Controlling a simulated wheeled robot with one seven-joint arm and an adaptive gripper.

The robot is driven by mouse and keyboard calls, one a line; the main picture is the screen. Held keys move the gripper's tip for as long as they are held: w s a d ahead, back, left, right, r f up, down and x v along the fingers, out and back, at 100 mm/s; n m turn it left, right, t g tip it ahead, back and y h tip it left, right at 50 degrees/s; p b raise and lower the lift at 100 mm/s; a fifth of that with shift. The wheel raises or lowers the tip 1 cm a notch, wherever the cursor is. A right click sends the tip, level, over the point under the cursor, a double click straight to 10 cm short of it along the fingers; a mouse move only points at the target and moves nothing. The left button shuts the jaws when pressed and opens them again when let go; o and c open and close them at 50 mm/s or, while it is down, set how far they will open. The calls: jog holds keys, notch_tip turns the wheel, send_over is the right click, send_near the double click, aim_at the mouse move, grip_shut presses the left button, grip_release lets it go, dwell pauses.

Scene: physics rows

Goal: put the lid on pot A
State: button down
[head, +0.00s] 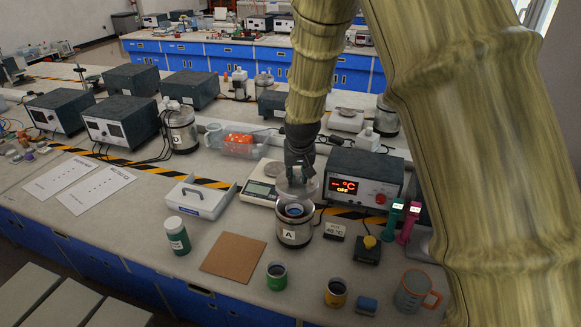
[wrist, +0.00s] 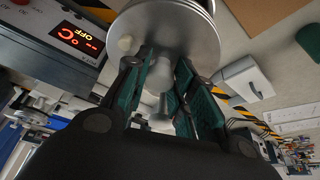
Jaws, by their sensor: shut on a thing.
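Pot A (head: 294,239) is a metal pot with a white "A" label, standing upright on the bench with its mouth open and something dark and bluish inside. My gripper (head: 299,171) is above it, shut on the lid (head: 296,188), a pale, see-through-looking disc in the head view. The lid hangs a little above the pot's mouth and looks roughly over it; the exact gap is hard to tell. In the wrist view the lid (wrist: 188,42) is a silvery round plate, with its knob between my green-padded fingers (wrist: 165,95).
A heater box with a red "OFF" display (head: 362,185) stands close behind right. A scale (head: 262,184) is behind left.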

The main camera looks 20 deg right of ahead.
aim_at(296, 185)
jog(key=shift+s+a+b, duration=0.25)
jog(key=shift+s+b, duration=0.15)
jog(key=shift+s, duration=0.3)
jog(key=shift+a+f, duration=0.15)
jog(key=b+x, duration=0.1)
jog(key=x, duration=0.1)
jog(key=shift+w+a+f, duration=0.15)
jog(key=shift+w+f, duration=0.1)
jog(key=shift+w+f+b, duration=0.1)
jog(key=shift+f+b, duration=0.25)
jog(key=shift+b, duration=0.1)
jog(key=shift+s+f, duration=0.25)
jog(key=shift+s, duration=0.2)
jog(key=shift+f+b, duration=0.3)
jog(key=shift+b, duration=0.1)
jog(key=shift+w+f, duration=0.25)
jog(key=shift+f, duration=0.35)
jog(key=shift+s, duration=0.1)
jog(key=shift+s, duration=0.2)
